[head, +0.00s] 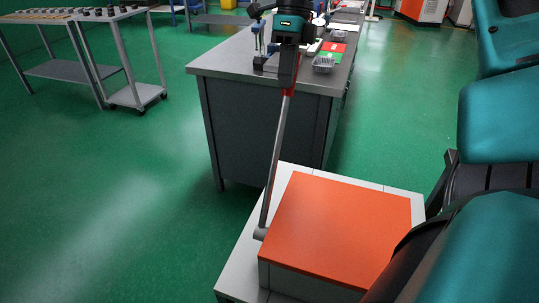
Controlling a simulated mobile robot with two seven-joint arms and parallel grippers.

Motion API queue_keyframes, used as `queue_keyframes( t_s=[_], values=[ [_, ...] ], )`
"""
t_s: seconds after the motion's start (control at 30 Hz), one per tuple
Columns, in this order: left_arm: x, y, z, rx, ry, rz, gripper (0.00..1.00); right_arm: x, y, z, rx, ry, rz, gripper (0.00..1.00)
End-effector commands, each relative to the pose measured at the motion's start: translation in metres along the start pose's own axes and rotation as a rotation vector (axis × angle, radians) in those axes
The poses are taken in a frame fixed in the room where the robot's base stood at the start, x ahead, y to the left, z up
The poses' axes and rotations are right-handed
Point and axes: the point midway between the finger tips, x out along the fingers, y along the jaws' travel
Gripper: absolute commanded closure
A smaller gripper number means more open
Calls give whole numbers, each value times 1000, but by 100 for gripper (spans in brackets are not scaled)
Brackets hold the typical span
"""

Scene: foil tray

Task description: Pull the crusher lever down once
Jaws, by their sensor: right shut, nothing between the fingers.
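The crusher is a pale box with an orange top (340,225) at the lower middle. Its lever (275,165) is a long grey rod rising steeply from a pivot at the box's left side, leaning slightly right towards its top. Red shows near the lever's upper end. My right gripper (289,78), with a teal and black body, is at the lever's upper end and hides part of the handle. Its fingers are shut with nothing between them. I cannot tell whether they touch the handle. My left gripper is not in view.
A grey workbench (225,65) stands behind the crusher, with a foil tray (324,64) and red and green pads (331,47) on it. A trolley (133,95) and a table stand at far left. Green floor is clear at left. My teal arm links fill the right side.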

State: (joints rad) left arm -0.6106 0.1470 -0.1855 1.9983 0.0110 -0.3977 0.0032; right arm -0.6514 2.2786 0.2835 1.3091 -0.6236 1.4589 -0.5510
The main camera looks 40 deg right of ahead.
Motion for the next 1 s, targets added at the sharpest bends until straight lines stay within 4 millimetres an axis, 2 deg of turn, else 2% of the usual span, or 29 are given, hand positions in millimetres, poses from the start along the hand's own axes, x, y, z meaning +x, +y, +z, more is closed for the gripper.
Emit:
queue_keyframes(
  t_s=[0.37,1.0],
  values=[
    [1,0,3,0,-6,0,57,2,-5,0,4,0,-1,100],
    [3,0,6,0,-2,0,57,18,-54,0,2,0,-5,100]
  ],
)
